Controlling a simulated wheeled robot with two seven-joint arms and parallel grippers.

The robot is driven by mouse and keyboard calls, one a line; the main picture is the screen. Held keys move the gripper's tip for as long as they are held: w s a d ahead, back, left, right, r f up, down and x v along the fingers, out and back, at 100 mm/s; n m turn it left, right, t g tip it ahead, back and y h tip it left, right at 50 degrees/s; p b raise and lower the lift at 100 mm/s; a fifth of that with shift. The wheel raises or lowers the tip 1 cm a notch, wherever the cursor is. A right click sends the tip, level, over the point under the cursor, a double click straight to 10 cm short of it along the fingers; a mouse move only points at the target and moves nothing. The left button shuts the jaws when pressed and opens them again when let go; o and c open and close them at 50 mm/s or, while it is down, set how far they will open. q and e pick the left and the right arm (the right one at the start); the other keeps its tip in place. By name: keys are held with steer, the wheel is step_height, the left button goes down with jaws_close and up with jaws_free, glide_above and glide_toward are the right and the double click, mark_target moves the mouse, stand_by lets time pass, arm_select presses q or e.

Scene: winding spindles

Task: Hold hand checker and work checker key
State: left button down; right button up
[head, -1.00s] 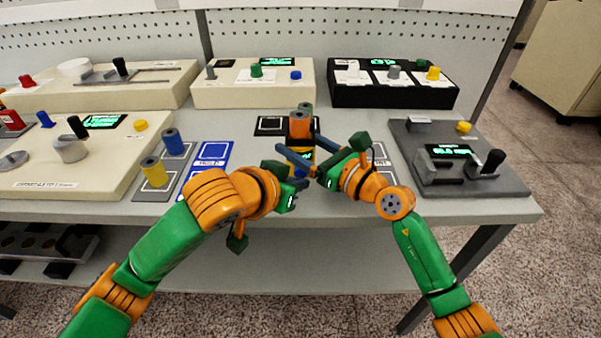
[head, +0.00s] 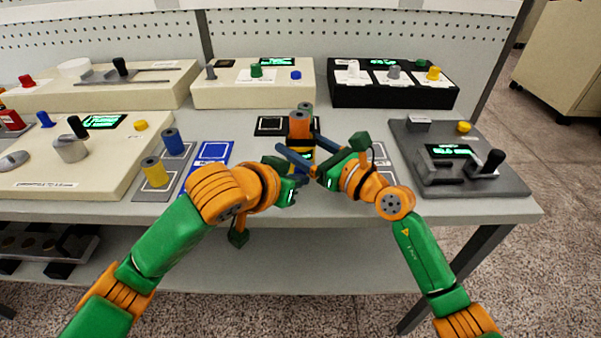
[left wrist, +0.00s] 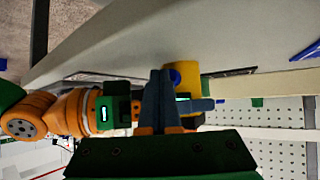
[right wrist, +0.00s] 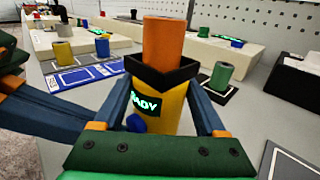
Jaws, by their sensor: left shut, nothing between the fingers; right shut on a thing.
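The hand checker has a yellow body (right wrist: 165,108), a black collar (right wrist: 162,75) and a green display reading READY. An orange spindle (head: 299,125) stands upright in its collar. A blue key (right wrist: 137,123) is on its front; the left wrist view also shows the key (left wrist: 175,76). My right gripper (head: 304,146) is shut on the hand checker's body, one finger on each side. My left gripper (left wrist: 160,76) is shut and empty, its fingertips close to the key. I cannot tell whether they touch it. In the head view my grippers hide most of the yellow body.
Blue and yellow spindles (head: 172,142) stand on a grey mat beside a blue-marked mat (head: 213,151). A green spindle (right wrist: 220,76) stands on a black pad behind the checker. A grey gauge station (head: 460,177) is at right; white and black consoles line the back.

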arm_select(q)
steer(key=shift+w, duration=0.15)
stand_by(0.3)
steer(key=shift+s, duration=0.9)
steer(key=shift+s, duration=2.55)
